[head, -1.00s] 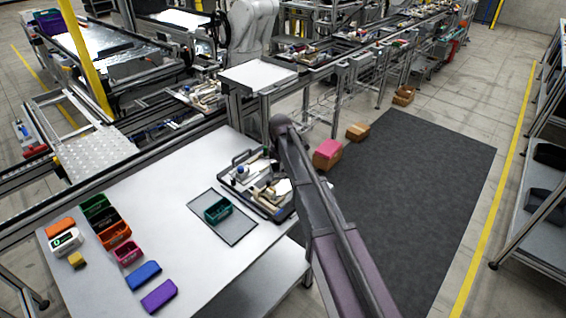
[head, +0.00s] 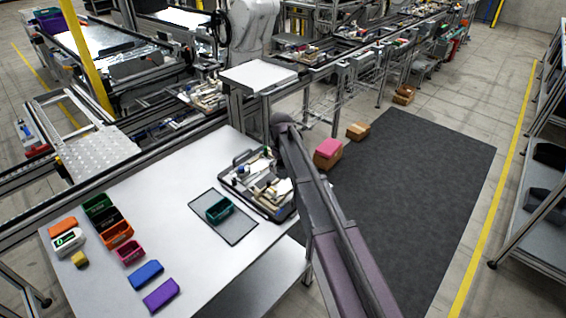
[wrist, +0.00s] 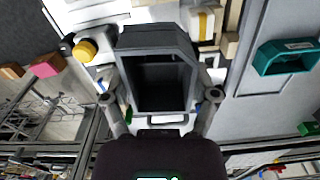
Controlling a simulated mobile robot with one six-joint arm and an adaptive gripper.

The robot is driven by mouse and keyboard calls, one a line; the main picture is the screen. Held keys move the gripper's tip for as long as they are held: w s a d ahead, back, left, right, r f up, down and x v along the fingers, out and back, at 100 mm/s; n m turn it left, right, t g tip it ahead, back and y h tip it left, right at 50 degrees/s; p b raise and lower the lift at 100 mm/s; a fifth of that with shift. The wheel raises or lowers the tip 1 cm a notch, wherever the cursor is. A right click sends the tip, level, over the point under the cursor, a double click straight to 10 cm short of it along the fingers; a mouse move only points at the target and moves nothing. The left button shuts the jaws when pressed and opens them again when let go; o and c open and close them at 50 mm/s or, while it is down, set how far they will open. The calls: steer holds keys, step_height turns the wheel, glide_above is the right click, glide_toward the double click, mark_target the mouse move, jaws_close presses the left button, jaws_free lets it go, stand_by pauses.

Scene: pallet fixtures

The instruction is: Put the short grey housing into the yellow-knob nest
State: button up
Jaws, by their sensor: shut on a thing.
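My gripper (wrist: 160,101) is shut on the short grey housing (wrist: 154,37), a dark grey open box, with one finger on each side of it. The housing is in the middle of the wrist view, over the pallet with light fixture blocks. A yellow knob (wrist: 85,50) shows just left of the housing; the nest beside it is mostly hidden, and I cannot tell whether the housing touches it. In the head view the pallet (head: 284,214) lies on the table's right end, and my arm hides the gripper and the housing.
A teal bin (head: 220,210) sits on a grey mat (head: 236,232) left of the pallet; the bin also shows in the wrist view (wrist: 286,57). Several coloured bins and blocks, including a blue block (head: 146,275), stand at the table's left. Bare table (head: 185,245) lies between.

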steer(key=m, duration=0.5)
steer(key=shift+r, duration=0.3)
steer(key=m+p, duration=0.1)
steer(key=m, duration=0.3)
steer(key=shift+r, duration=0.2)
steer(key=m, duration=0.3)
steer(key=shift+r+m, duration=0.2)
steer(key=shift+m, duration=0.2)
steer(key=m, duration=0.4)
steer(key=shift+d+r+p, duration=0.1)
steer(key=shift+r+p, duration=0.05)
steer(key=shift+p, duration=0.2)
steer(key=b, duration=0.8)
glide_above(282, 188)
step_height(282, 188, down, 8)
steer(key=shift+r, duration=0.2)
steer(key=shift+f+b, duration=0.9)
steer(key=shift+f, duration=0.15)
